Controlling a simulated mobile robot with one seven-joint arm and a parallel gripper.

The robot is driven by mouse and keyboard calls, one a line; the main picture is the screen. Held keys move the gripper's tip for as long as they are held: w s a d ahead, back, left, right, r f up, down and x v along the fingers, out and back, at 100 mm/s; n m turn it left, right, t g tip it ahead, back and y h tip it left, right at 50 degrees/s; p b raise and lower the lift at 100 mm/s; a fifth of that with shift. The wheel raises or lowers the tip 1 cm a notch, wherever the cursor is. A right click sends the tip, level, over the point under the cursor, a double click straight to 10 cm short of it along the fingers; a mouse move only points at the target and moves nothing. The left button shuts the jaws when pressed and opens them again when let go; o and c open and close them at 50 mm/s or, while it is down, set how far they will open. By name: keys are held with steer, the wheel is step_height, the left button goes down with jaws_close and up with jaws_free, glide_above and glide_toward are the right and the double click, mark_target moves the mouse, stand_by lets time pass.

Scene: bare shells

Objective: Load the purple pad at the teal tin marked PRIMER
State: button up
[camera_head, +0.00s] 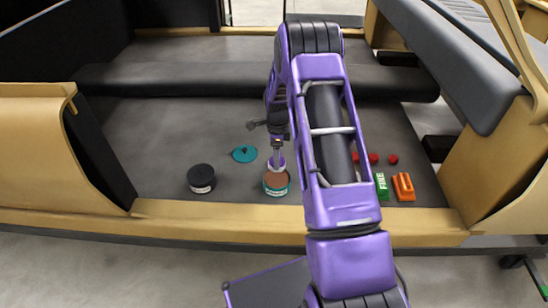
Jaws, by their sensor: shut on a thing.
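The teal tin marked PRIMER (276,190) stands upright and open on the grey floor of the shell, with a brown surface showing inside. Its teal lid (244,154) appears to lie flat on the floor just behind and left of it. My gripper (277,142) points down over the tin and is shut on the purple pad (272,164), which is small and partly pale. The pad is at the tin's far rim or just over its mouth; I cannot tell whether it touches the brown surface. My arm hides part of the floor to the right.
A black tin (201,178) stands left of the teal tin. Right of my arm are a green block marked FINE (381,187), an orange block (404,187) and small red pieces (393,159). A tan sill (200,214) runs along the front. The floor's left middle is clear.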

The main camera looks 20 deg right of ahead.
steer(key=shift+f+b, duration=1.35)
steer(key=shift+f, duration=1.6)
steer(key=shift+f+b, duration=0.5)
steer(key=shift+f, duration=0.1)
steer(key=shift+r+p, duration=1.8)
steer(key=shift+r, duration=1.8)
